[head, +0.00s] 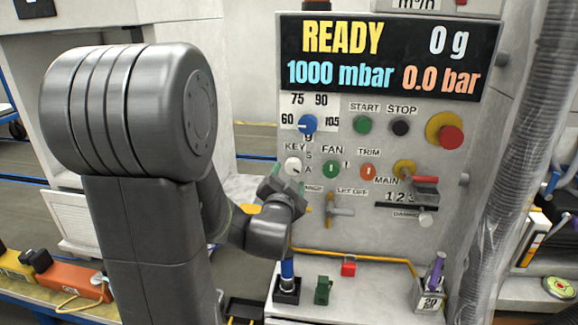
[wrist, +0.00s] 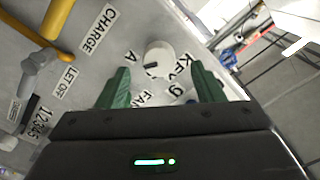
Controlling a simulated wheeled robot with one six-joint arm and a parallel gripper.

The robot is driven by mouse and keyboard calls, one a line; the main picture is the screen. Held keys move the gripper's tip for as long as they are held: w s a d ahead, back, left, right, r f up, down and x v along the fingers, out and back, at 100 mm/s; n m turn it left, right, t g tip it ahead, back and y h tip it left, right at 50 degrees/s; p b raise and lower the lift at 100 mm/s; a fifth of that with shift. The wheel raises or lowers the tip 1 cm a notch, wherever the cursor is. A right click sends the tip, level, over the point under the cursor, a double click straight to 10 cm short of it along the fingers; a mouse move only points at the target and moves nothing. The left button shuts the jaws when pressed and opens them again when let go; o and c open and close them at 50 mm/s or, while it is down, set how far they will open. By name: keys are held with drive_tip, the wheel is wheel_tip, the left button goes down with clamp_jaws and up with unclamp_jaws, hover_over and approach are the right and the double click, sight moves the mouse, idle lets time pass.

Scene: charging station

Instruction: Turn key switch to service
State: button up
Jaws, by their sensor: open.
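The key switch (head: 293,165) is a round white knob under the KEY label on the grey panel, with small position letters to its right. In the wrist view the white knob (wrist: 160,55) shows between and just beyond my fingertips, with a short dark bar at its lower left edge, near the letter A. My gripper (head: 283,182) is just below the knob in the head view. In the wrist view my gripper (wrist: 160,70) is open, its two green fingers apart on either side of the knob. I cannot tell whether they touch it.
The blue dial (head: 307,124) sits above the key switch and the green FAN knob (head: 331,169) close to its right. A T-shaped handle (head: 338,210) sticks out lower right. The display (head: 390,55) reads READY. A yellow pipe (head: 370,254) runs along the panel's foot.

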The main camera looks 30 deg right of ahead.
sight(292, 170)
drive_tip(key=p+x, duration=0.1)
drive_tip(key=x, duration=0.5)
drive_tip(key=shift+s, duration=0.1)
drive_tip(key=c, duration=1)
